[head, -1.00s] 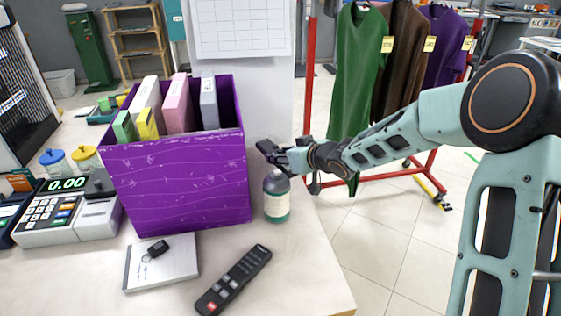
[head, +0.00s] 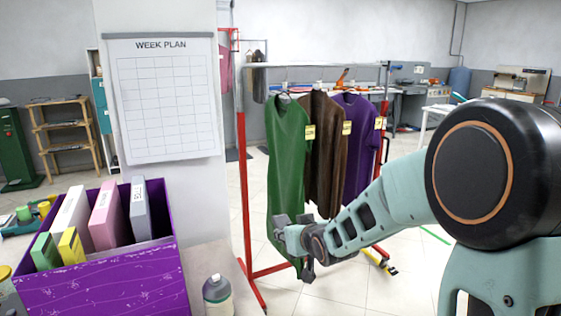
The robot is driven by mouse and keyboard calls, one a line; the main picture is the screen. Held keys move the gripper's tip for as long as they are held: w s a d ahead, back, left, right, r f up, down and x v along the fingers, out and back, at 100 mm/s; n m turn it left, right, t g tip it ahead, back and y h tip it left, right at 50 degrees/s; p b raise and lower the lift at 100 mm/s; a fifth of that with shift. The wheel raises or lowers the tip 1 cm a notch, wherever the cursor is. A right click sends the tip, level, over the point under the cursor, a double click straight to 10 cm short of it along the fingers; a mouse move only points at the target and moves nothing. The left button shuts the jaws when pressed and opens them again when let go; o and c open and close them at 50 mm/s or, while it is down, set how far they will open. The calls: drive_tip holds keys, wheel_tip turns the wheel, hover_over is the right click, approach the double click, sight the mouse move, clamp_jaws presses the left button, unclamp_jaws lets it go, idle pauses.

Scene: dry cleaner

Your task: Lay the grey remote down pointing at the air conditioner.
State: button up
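No remote and no air conditioner show in the head view now. The counter's front part, where a dark grey remote lay in the earlier frame, is below the picture's edge. My gripper (head: 287,238) is at the middle of the head view, in front of the green garment and to the right of the counter. Nothing shows held in it, but its fingers are too small and unclear to tell whether it is open or shut.
A purple box (head: 105,282) with several binders stands on the counter, beside a capped bottle (head: 217,296). A week plan (head: 166,100) hangs on the pillar behind. A red-posted rack (head: 243,180) holds garments, including a green one (head: 287,150). Tiled floor lies right.

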drive_tip(key=s+d+r+m+h, duration=0.2)
drive_tip(key=s+d+m+h, duration=0.15)
drive_tip(key=d, duration=0.75)
wheel_tip(320, 180, up, 21)
drive_tip(key=p, duration=2.1)
drive_tip(key=shift+w+r+t, duration=0.15)
drive_tip(key=shift+w+t, duration=0.05)
drive_tip(key=shift+t, duration=0.2)
